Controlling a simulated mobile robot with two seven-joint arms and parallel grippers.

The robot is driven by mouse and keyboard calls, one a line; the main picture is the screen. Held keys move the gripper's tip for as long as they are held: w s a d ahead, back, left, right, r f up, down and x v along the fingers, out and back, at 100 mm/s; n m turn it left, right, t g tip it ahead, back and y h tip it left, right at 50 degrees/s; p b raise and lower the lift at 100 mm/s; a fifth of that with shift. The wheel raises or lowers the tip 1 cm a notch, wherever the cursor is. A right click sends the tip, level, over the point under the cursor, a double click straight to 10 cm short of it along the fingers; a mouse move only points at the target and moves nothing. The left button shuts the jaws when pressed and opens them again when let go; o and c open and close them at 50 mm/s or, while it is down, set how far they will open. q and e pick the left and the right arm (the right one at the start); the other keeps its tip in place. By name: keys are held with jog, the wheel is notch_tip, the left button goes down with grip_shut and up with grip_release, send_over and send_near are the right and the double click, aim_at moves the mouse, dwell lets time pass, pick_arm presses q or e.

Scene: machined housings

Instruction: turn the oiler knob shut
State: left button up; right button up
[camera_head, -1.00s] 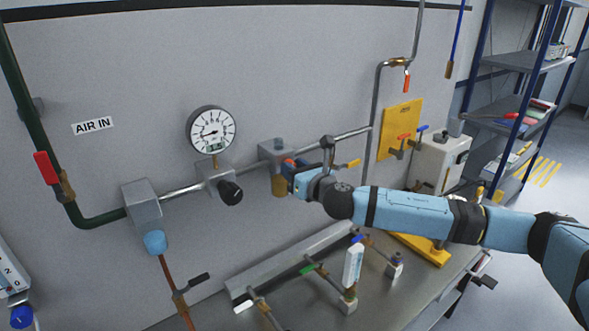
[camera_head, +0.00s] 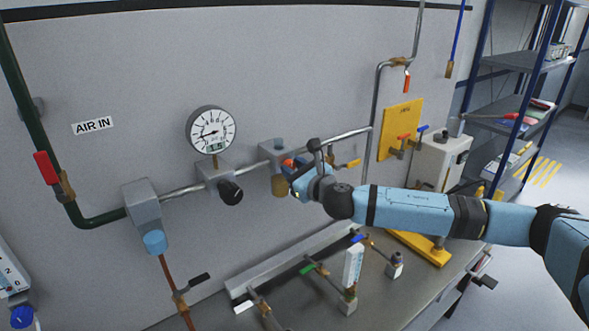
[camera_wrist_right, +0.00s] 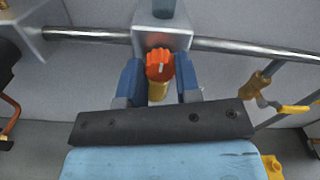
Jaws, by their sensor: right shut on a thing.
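The oiler (camera_head: 271,152) is a grey block on the wall pipe, with a brass-coloured bowl (camera_head: 279,187) below it. Its orange-red knob (camera_head: 289,163) faces out from the block's front; in the right wrist view the ribbed knob (camera_wrist_right: 159,65) sits between two blue fingers. My right gripper (camera_head: 292,172) is at the oiler, shut on the knob; the fingers (camera_wrist_right: 160,77) flank it on both sides. In the head view my gripper partly hides the knob. My left gripper is in neither view.
A pressure gauge (camera_head: 211,130) and a regulator with a black knob (camera_head: 231,193) are left of the oiler. A yellow-handled valve (camera_head: 349,164) hangs close to its right. The bench (camera_head: 325,277) below carries several small valves and fittings.

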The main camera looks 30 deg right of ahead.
jog(key=shift+w+d+r, duration=0.1)
jog(key=shift+r, duration=0.2)
jog(key=o, duration=0.8)
jog(key=shift+o, duration=0.6)
jog(key=shift+f, duration=0.2)
pick_arm(q)
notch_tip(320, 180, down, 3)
jog(key=b, duration=0.3)
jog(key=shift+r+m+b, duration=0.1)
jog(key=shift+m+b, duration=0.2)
jog(key=shift+b, duration=0.05)
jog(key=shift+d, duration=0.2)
pick_arm(e)
jog(key=s+d, duration=0.1)
jog(key=s, duration=1.2)
jog(key=shift+s+d, duration=0.35)
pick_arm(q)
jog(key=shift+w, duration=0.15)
